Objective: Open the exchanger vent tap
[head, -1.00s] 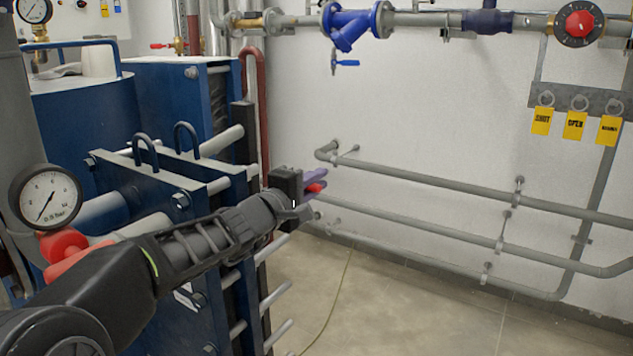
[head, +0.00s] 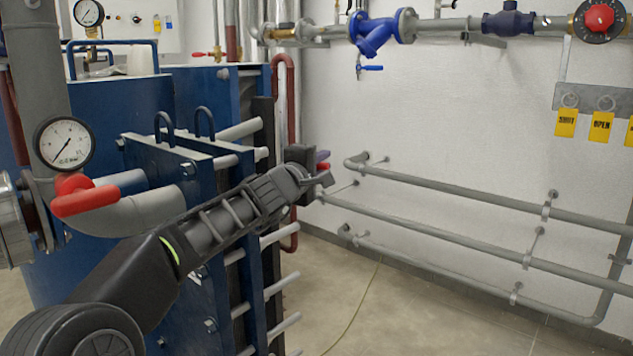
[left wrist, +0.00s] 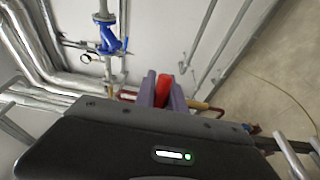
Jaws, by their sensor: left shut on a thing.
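My left gripper (head: 323,162) is at the right side of the blue plate exchanger (head: 165,190), pointing to the right. Its purple fingers are shut on a red handle (left wrist: 162,88), which shows between them in the left wrist view. I take this handle for the vent tap's, but the tap body is mostly hidden by the gripper. A brass part (left wrist: 198,105) shows just beside the fingers. How far the handle is turned I cannot tell. My right gripper is in neither view.
A pressure gauge (head: 65,143) and a large red lever (head: 85,197) are at the left. Grey pipes (head: 450,190) run along the white wall. A blue strainer (head: 380,33) and yellow tags (head: 566,122) are higher up.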

